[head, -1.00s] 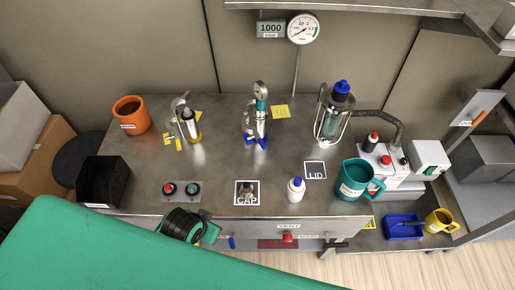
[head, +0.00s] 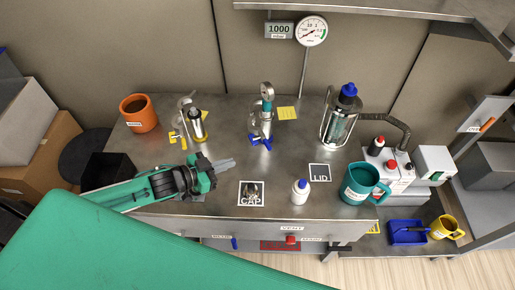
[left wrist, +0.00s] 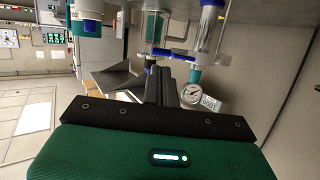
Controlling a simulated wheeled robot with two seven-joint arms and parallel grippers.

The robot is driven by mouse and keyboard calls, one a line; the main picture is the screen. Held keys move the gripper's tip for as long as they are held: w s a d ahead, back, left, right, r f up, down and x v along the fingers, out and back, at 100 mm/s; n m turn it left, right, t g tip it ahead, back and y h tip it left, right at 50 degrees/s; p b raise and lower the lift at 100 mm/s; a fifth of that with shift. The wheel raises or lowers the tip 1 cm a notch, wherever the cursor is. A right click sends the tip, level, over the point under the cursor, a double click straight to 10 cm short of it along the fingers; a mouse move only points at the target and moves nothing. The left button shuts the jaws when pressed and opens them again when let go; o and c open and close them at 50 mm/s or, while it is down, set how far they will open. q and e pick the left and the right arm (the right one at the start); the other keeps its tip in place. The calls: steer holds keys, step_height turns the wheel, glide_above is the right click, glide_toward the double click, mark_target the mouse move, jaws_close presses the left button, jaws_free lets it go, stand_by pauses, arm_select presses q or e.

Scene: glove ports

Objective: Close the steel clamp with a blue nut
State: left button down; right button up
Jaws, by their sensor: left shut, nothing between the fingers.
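The steel clamp with a blue nut stands at the middle back of the bench around a teal-topped upright tube; its blue wing nut (head: 260,141) shows at the front, low down. A curved steel part (head: 267,90) rises at the top; I cannot tell how far the clamp is open. My left gripper (head: 228,163) is shut and empty, pointing right over the bench, in front of and left of the blue nut and apart from it. In the left wrist view its shut fingers (left wrist: 160,86) point toward blurred blue-fitted glassware. My right gripper is not in view.
A similar clamp with a yellow nut (head: 177,138) stands behind my left gripper. An orange pot (head: 138,113) is at the back left. A white bottle (head: 300,193), a teal mug (head: 362,184) and a caged glass vessel (head: 340,122) stand to the right.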

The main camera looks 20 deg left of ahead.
arm_select(q)
steer(key=w+d+f+m+h+p, duration=0.1)
steer(key=w+d+h+p, duration=0.1)
steer(key=w+d+p, duration=0.2)
steer(key=shift+w+d+g, duration=0.4)
steer(key=shift+w+d, duration=1.15)
steer(key=shift+w, duration=0.95)
steer(key=shift+d, duration=0.15)
